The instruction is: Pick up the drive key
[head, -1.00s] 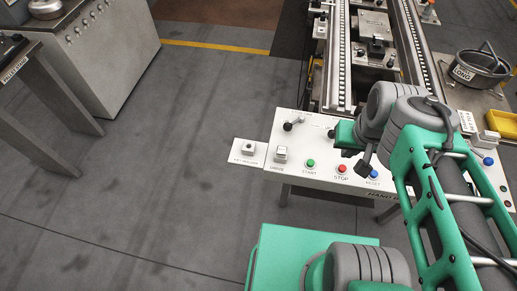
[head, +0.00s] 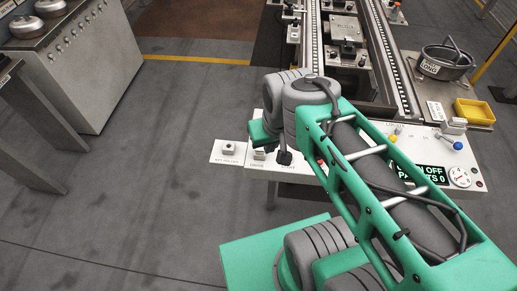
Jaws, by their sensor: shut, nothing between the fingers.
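A white plate lettered as a key holder (head: 229,151) sticks out at the left end of the white control panel. A small pale block with a dark centre stands on it; I cannot tell whether this is the drive key. Right of it is the drive switch (head: 259,153), partly covered by my arm. My gripper (head: 283,157) shows only as a small dark end below my wrist, over the panel just right of the drive switch. It is shut and no object shows in it. Its fingertips are too small to make out.
A conveyor (head: 312,60) runs back from the panel. A yellow bin (head: 474,111) and a dark round pan (head: 449,61) stand at the right. A grey cabinet (head: 85,70) stands at the left. The floor between cabinet and panel is clear. My arm hides the middle of the panel.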

